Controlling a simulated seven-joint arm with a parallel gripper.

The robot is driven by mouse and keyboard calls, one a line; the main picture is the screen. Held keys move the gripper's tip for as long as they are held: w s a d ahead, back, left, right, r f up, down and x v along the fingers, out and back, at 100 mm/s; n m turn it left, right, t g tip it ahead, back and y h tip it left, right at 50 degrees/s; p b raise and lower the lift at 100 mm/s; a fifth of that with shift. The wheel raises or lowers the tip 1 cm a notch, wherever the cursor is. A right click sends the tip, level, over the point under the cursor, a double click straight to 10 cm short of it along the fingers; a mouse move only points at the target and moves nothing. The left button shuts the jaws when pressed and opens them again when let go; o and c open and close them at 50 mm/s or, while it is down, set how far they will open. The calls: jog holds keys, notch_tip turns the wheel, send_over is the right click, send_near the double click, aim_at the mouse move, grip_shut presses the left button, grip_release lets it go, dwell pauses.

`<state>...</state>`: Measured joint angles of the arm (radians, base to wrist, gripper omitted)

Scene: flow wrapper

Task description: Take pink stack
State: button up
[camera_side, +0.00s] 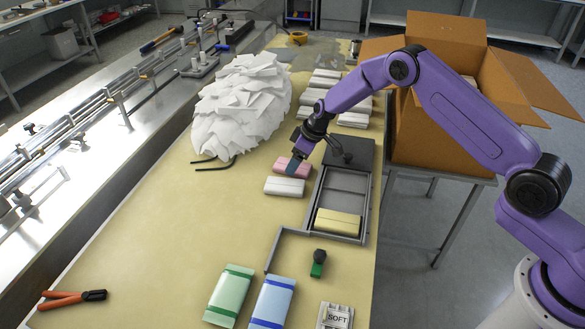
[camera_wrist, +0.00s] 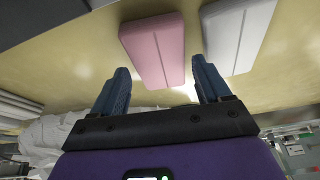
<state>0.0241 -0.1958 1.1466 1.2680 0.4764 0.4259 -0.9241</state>
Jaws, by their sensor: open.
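The pink stack (camera_side: 291,167) lies on the tan table, left of a grey tray frame. I cannot tell the exact height of the fingers over the stack.
A white stack (camera_side: 284,186) lies close beside the pink one, in front of it. The grey tray (camera_side: 367,205) at right holds a yellow stack (camera_side: 338,222). A big pile of white sheets (camera_side: 240,105) stands behind left.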

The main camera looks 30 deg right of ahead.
jog(key=shift+x, duration=0.85)
jog(key=c, duration=0.8)
jog(key=shift+r, duration=0.15)
